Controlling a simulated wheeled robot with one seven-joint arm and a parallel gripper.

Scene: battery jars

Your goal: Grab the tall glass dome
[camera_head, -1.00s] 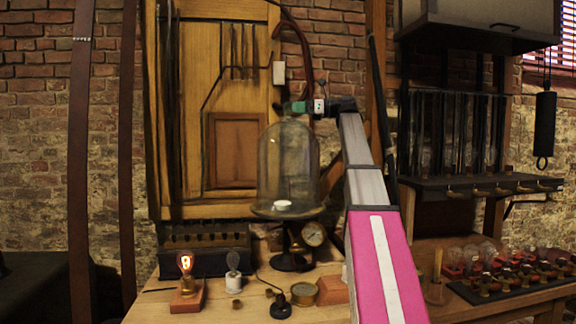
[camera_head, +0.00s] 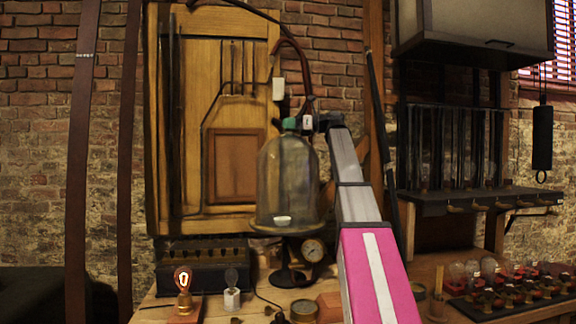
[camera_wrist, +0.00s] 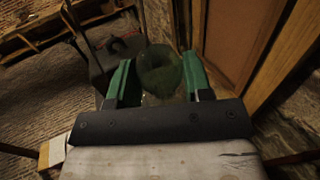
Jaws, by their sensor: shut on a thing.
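The tall glass dome (camera_head: 287,180) stands upright over a round plate (camera_head: 286,229) on a dark stand, with a small white dish (camera_head: 283,219) showing through the glass. My gripper (camera_head: 290,124) is at the very top of the dome, reaching in from the right. In the wrist view its two green fingers (camera_wrist: 155,85) are on either side of the dome's greenish glass top (camera_wrist: 160,68), shut on it. Whether the dome's rim rests on the plate is too small to tell.
A pressure gauge (camera_head: 313,250) sits by the stand. A lit bulb (camera_head: 183,279) and small brass parts are in front on the wooden bench. A wooden cabinet (camera_head: 232,130) stands close behind. A tray of bulbs (camera_head: 515,290) is at the right.

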